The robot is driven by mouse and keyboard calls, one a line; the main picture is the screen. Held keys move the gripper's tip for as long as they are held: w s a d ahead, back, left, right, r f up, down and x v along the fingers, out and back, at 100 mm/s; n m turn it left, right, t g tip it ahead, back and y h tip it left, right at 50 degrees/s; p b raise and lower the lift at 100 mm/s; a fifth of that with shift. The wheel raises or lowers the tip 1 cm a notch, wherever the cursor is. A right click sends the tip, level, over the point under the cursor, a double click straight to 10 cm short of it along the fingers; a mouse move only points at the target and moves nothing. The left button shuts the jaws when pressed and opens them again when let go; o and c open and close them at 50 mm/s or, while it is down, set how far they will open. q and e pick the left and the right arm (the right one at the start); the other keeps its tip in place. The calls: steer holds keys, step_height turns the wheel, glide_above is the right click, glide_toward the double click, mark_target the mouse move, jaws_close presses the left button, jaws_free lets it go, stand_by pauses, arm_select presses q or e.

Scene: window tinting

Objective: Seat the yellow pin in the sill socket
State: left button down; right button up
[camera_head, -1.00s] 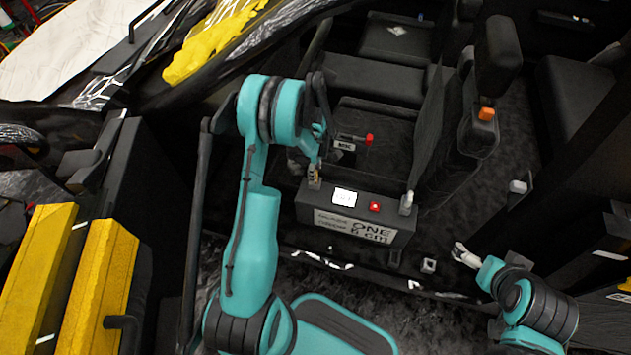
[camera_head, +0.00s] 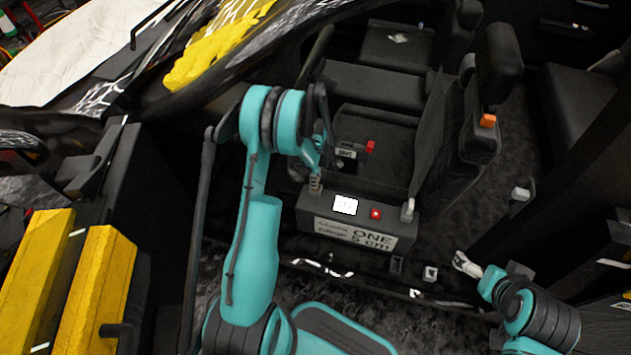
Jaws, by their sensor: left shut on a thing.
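My left arm reaches in from the left over the car's door opening. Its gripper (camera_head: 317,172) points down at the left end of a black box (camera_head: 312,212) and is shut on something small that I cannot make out. The yellow pin cannot be told apart in this view. Two small square fittings, one pale (camera_head: 431,273) and one dark (camera_head: 397,265), sit along the sill; I cannot tell which is the sill socket. My right gripper (camera_head: 461,261) is pale and lies just right of the pale fitting, apart from it. Its finger gap is too small to judge.
The box carries a white display (camera_head: 345,205), a red button (camera_head: 376,213) and a printed label. Car seats (camera_head: 385,128) stand behind it. A dark pillar is at right. Yellow blocks (camera_head: 95,290) stand at lower left.

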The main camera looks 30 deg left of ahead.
arm_select(q)
step_height(320, 180, up, 4)
steer(key=shift+r+p, duration=0.2)
steer(key=shift+p, duration=0.95)
steer(key=w+d+r+p, duration=0.1)
steer(key=d+r+p, duration=0.2)
steer(key=d+r, duration=0.3)
steer(key=shift+d+p, duration=0.3)
steer(key=shift+d, duration=2.6)
